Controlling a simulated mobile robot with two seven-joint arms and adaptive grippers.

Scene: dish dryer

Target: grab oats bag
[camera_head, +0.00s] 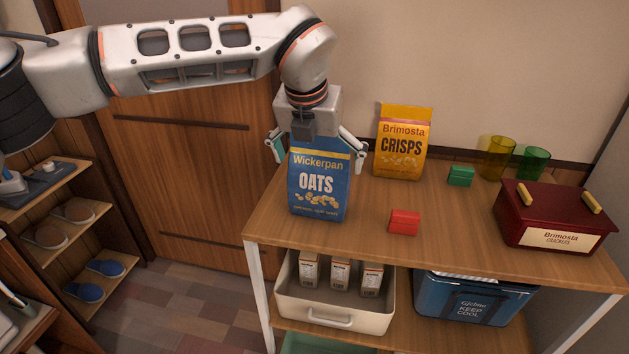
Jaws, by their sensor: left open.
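The blue oats bag (316,190) stands upright on the wooden table (450,237) near its left end, with its label facing me. My left gripper (318,150) comes down from above, right over the bag. Its fingers are spread wide, one on the left and one on the right of the bag's top. I see a gap between the right finger and the bag; whether the left finger touches cannot be told. The bag's top edge is partly hidden by the gripper body. My right gripper does not show.
An orange crisps bag (402,143) stands behind to the right. A red block (404,222) and a green block (460,176) lie on the table. Yellow (496,157) and green cups (532,163) and a dark red crackers box (550,215) stand at the right.

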